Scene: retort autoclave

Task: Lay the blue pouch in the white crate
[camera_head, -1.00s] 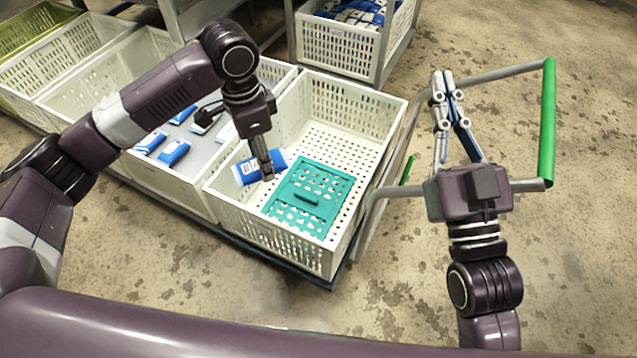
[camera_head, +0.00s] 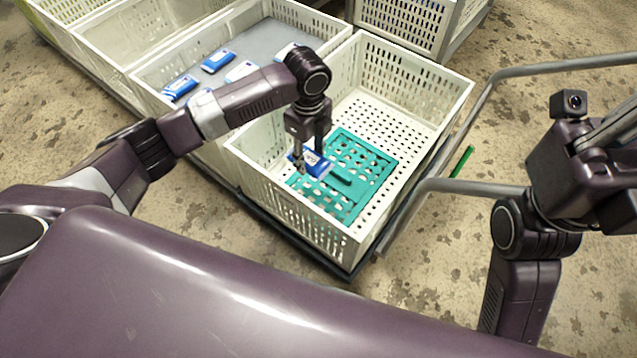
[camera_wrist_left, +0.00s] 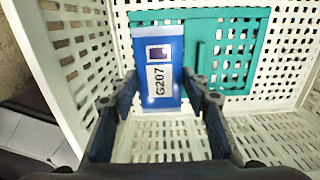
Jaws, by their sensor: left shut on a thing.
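The blue pouch (camera_head: 318,166) has a white label and reads "G207" in the left wrist view (camera_wrist_left: 172,52). My left gripper (camera_head: 309,158) is shut on it, with a finger on each side. The gripper and pouch are inside the white crate (camera_head: 296,211), below its rim. The pouch overlaps the teal slotted panel (camera_head: 372,158) lying on the crate floor. I cannot tell whether it touches the panel. My right gripper (camera_head: 612,130) is at the right edge, partly cut off, away from the crate.
A neighbouring white crate (camera_head: 153,76) holds several blue and white pouches on a grey surface. More white crates stand behind. A grey rail (camera_head: 470,187) runs along the right side of the crate. The rest of the white crate's floor is clear.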

